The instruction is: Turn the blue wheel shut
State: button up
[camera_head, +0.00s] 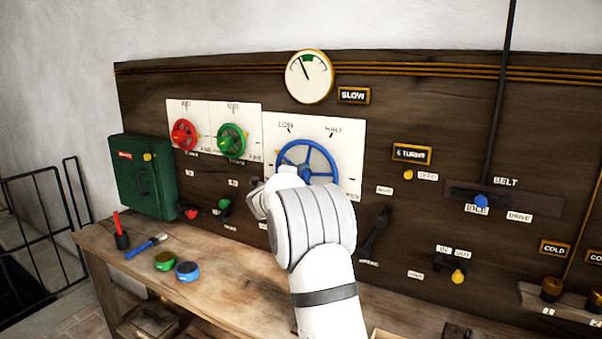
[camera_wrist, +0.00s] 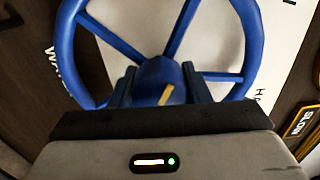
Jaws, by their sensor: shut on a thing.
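The blue wheel (camera_head: 308,158) is mounted on a white plate on the dark wooden panel, with markings LOW and HALF above its rim. My gripper (camera_head: 262,198) is at the wheel's lower left in the head view, and my white wrist hides part of the wheel. In the wrist view the blue wheel (camera_wrist: 250,35) fills the upper half, with spokes meeting at a blue hub (camera_wrist: 160,80). My gripper (camera_wrist: 160,92) has its dark jaws on both sides of the hub and is shut on it. A small yellowish mark shows on the hub.
A red wheel (camera_head: 184,134) and a green wheel (camera_head: 231,140) are on plates to the left. A round gauge (camera_head: 309,77) hangs above. A dark lever (camera_head: 376,232) is right of my wrist. A wooden bench (camera_head: 215,285) below holds small items. A green box (camera_head: 145,178) is far left.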

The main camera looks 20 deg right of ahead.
jog(key=n+p, duration=0.1)
jog(key=n, duration=0.1)
jog(key=n+p, duration=0.1)
jog(key=n, duration=0.2)
jog(key=shift+d+r+n+p, duration=0.1)
jog(key=shift+r+n+p, duration=0.2)
jog(key=shift+p, duration=0.1)
dwell(0.3)
jog(key=o, duration=0.6)
jog(key=shift+c, duration=0.2)
jog(key=o, duration=0.4)
jog(key=shift+f, duration=0.2)
jog(key=shift+o, duration=0.2)
jog(key=shift+f, duration=0.1)
jog(key=b+v, duration=0.2)
jog(key=v, duration=0.5)
jog(key=shift+s+a, duration=0.2)
jog(key=shift+a, duration=0.15)
